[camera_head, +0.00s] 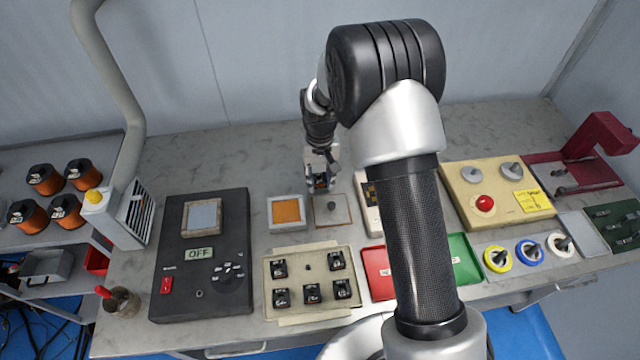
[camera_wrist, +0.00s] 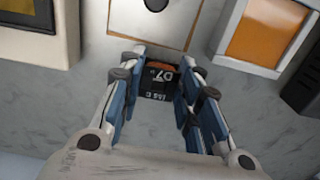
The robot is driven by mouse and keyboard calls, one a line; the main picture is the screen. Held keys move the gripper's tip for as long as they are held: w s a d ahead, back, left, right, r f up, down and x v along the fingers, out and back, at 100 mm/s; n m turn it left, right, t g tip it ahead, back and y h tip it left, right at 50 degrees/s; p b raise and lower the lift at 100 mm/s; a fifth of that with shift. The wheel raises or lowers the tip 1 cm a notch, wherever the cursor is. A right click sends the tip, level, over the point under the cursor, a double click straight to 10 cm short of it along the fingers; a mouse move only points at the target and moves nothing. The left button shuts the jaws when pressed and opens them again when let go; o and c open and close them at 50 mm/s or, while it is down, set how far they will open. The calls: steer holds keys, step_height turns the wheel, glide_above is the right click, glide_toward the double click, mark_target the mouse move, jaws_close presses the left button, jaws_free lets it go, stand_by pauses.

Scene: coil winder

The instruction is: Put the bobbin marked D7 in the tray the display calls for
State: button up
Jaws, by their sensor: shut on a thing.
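My gripper (camera_head: 320,184) is low over the back of the bench, just behind a plate with a dark post (camera_head: 331,207). In the wrist view my gripper (camera_wrist: 160,88) is shut on a black bobbin marked D7 (camera_wrist: 158,85), with some orange showing on it. The red tray (camera_head: 376,270) and the green tray (camera_head: 466,262) lie at the front of the bench, partly hidden by my arm. A display device (camera_head: 366,205) is mostly behind my arm; its text cannot be read. It also shows in the wrist view (camera_wrist: 62,40).
A beige rack (camera_head: 267,300) holds several black bobbins and one bare peg (camera_head: 308,267). An orange-topped square block (camera_head: 287,212) stands left of the post plate. A black control panel (camera_head: 175,280) reads OFF. A cream box (camera_head: 455,192) has a red button. Tape rolls (camera_head: 530,252) lie at right.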

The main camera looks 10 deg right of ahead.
steer(key=shift+f, duration=1)
steer(key=shift+f+b, duration=0.2)
steer(key=shift+b, duration=0.1)
steer(key=o, duration=1.1)
